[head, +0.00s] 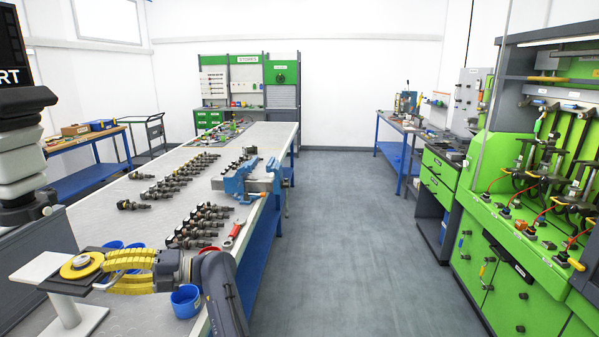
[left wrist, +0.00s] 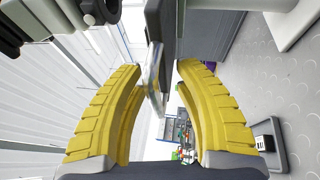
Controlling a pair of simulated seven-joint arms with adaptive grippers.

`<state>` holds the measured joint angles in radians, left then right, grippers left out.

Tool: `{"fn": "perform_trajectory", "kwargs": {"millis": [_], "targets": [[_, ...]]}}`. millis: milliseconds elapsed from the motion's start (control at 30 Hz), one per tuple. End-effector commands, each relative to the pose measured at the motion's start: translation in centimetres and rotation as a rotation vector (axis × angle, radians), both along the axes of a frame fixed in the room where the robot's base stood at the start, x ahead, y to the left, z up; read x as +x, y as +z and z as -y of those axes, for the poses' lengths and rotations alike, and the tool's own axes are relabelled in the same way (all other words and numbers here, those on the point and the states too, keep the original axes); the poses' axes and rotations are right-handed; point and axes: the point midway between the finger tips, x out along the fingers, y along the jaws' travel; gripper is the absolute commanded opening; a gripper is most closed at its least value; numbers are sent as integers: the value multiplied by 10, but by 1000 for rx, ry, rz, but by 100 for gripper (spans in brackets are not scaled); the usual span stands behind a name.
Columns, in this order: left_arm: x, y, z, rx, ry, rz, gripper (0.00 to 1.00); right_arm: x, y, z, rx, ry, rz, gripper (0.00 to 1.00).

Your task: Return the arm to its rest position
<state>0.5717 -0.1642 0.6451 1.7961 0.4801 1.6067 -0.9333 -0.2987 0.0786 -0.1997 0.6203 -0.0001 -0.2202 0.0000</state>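My left arm (head: 222,290) reaches over the near end of the long workbench in the head view. Its yellow-fingered left gripper (head: 107,273) points left towards a white stand (head: 70,315). The two fingers are apart in the head view and curve apart in the left wrist view (left wrist: 160,75). A dark, thin, edge-on piece (left wrist: 166,45) shows between them there, and I cannot tell whether they touch it. My right gripper is not in view.
Several injectors (head: 188,225) lie in groups on the workbench (head: 130,230). A blue cup (head: 186,300) stands close below my gripper. The floor (head: 335,225) to the right is clear.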

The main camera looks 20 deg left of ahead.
Motion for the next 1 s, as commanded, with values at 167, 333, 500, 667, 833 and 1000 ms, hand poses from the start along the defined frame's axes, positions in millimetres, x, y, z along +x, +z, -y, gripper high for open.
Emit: {"fn": "perform_trajectory", "kwargs": {"millis": [167, 333, 500, 667, 833, 1000], "targets": [[7, 0, 0, 0, -16, 1, 32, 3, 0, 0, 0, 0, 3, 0], [9, 0, 0, 0, -19, 1, 32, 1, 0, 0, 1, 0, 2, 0], [9, 0, 0, 0, -19, 1, 32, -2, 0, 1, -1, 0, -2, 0], [8, 0, 0, -1, -16, 1, 32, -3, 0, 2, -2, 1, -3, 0], [3, 0, 0, 0, -6, 0, 32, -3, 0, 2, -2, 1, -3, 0], [-10, 0, 1, -1, 20, 0, 32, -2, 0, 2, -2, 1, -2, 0]]}}
